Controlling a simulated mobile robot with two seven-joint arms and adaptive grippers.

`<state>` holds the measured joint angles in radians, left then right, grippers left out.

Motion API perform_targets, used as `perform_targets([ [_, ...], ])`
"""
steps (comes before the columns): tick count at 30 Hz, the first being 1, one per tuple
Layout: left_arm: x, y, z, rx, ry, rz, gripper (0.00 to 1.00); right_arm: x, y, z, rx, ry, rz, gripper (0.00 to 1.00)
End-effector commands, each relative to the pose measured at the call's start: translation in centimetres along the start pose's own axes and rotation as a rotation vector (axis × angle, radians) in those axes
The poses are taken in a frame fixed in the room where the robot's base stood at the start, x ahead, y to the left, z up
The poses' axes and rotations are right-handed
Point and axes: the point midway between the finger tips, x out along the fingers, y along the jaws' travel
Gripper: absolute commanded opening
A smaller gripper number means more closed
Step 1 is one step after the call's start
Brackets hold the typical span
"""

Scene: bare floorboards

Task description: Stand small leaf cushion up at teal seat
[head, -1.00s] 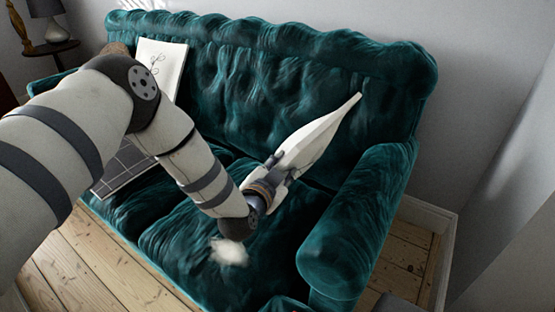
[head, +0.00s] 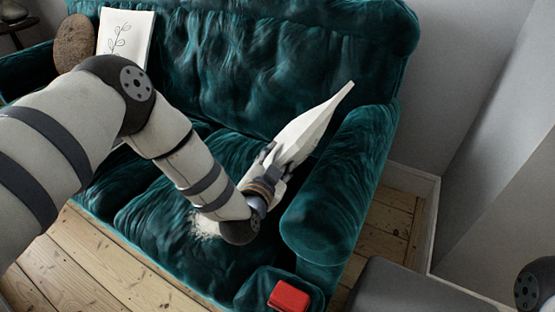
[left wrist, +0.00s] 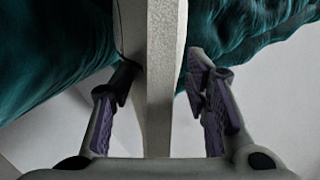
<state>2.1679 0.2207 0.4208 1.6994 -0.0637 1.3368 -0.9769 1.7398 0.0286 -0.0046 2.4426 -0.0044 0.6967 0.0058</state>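My left gripper (head: 270,170) is shut on a pale, thin cushion (head: 312,128), seen nearly edge-on and tilted up to the right, above the right end of the teal seat (head: 165,205). Another white cushion with a leaf drawing (head: 122,40) leans against the sofa back at the left. My right gripper is not in view.
A tan round cushion (head: 76,42) is at the sofa's left. The right armrest (head: 335,205) is close beside the held cushion. A pale fluffy thing (head: 203,224) lies on the seat, partly behind my arm. A red box (head: 289,297) sits on a teal stool (head: 262,287) in front.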

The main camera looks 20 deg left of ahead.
Motion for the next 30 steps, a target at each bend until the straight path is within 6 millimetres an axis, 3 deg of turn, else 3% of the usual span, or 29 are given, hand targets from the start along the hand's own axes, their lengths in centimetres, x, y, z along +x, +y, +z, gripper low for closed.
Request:
perform_targets([
  [11,-0.6,0.1,0.1,0.0,-0.005,0.004,0.54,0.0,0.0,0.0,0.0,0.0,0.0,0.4],
  [22,-9.6,0.1,0.0,0.001,-0.003,0.004,0.54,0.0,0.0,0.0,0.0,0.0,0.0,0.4],
  [26,-11.5,0.1,0.0,0.0,-0.002,0.002,0.54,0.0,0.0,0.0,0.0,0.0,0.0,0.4],
  [30,-12.1,0.0,0.0,0.0,-0.001,0.0,0.54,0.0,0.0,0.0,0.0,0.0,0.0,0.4],
])
